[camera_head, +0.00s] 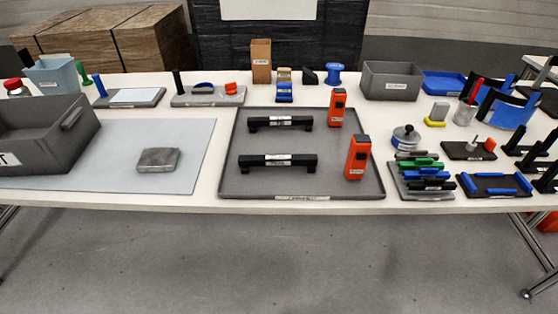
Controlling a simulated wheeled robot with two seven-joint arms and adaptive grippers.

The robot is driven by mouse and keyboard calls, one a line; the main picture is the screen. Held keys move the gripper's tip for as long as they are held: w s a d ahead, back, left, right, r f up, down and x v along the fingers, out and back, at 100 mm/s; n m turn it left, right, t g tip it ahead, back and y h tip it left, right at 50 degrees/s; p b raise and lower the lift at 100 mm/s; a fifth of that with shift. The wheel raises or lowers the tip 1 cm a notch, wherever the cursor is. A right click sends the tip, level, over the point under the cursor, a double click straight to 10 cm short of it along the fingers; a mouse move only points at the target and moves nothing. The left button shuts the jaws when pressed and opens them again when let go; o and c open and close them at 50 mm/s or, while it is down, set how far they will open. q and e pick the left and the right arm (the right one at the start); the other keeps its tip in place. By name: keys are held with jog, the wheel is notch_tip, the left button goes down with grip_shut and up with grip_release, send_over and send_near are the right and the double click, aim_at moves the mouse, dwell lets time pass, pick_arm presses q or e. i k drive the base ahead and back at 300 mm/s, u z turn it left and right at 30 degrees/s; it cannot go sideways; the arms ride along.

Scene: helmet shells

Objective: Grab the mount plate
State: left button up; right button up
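A small grey square plate-like block (158,160) lies flat on the light grey mat (95,172) at the left of the table. It looks like the mount plate, but no readable label confirms this. Nothing touches it and nothing covers it. Neither of my grippers is in the head view.
A dark grey bin (42,140) stands left of the block. A grey tray (228,180) right of the mat holds two black handles (278,162) and two orange tools (358,157). Small parts and holders crowd the right side. The mat around the block is clear.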

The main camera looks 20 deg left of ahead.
aim_at(153, 159)
jog(key=z, duration=1.3)
jog(key=i, duration=1.7)
jog(key=u, duration=4.05)
